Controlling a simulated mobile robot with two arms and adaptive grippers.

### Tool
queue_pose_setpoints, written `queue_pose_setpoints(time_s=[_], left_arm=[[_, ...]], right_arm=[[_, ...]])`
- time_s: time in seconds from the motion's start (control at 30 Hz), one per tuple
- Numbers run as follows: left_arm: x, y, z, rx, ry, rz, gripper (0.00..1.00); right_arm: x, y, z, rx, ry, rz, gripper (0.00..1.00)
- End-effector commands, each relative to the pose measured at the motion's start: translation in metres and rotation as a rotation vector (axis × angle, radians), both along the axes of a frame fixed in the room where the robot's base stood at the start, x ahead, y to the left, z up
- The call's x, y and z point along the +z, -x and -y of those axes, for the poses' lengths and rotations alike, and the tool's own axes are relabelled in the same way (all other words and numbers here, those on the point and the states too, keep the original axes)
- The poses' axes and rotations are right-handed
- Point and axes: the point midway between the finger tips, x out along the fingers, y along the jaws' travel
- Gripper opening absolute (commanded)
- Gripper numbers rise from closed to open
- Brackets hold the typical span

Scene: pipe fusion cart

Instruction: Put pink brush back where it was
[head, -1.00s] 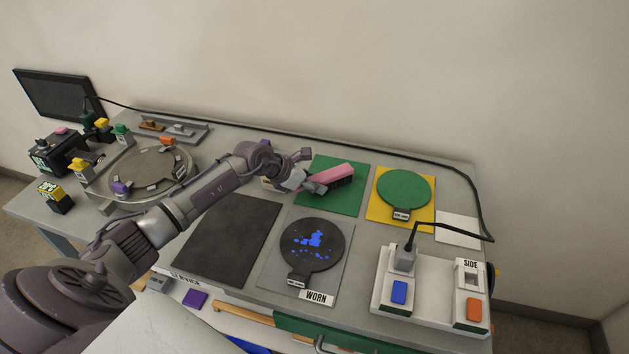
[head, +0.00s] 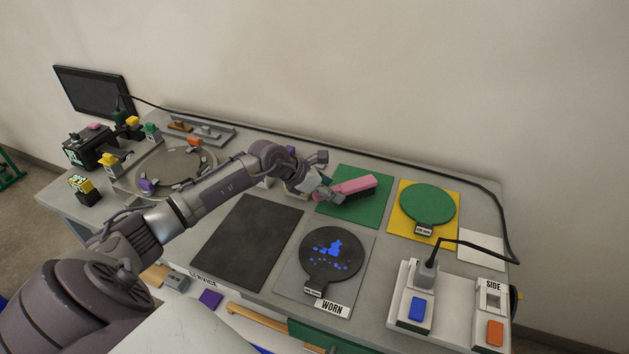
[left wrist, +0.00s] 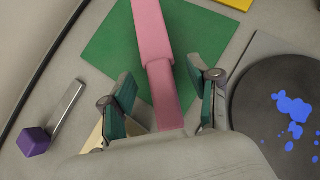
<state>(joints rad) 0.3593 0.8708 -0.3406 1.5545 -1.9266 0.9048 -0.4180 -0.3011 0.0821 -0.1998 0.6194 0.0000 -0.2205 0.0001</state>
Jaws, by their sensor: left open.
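In the left wrist view the pink brush (left wrist: 153,40) points away from me over the green mat (left wrist: 105,48). My left gripper (head: 324,188) is at the near end of the brush's handle. In the left wrist view its open fingers (left wrist: 168,88) stand on either side of the handle, with gaps showing on both sides. My right gripper is not in view.
A yellow mat (head: 401,224) with a green disc (head: 428,203) lies to the right. A grey mat with a blue-spotted black disc (head: 331,250) labelled WORN is in front. A switch box (head: 448,318) stands at front right. A purple-ended metal piece (left wrist: 35,141) lies left of my gripper.

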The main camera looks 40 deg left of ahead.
Motion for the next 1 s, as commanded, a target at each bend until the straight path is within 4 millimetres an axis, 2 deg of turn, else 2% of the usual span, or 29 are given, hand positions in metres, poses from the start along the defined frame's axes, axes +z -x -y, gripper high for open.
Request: queue_pose_setpoints(time_s=[0.2,0.43,0.63,1.0], left_arm=[[0.031,0.032,-0.02,-0.001,-0.008,-0.001,0.61],[0.056,0.051,-0.031,0.001,-0.003,-0.001,0.61],[0.063,0.056,-0.033,0.0,-0.001,-0.001,0.61],[0.063,0.056,-0.033,0.0,-0.001,-0.001,0.61]], right_arm=[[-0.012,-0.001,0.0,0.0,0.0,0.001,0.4],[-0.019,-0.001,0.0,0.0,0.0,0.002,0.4],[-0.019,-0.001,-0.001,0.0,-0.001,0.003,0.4],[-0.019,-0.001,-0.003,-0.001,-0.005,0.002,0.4]])
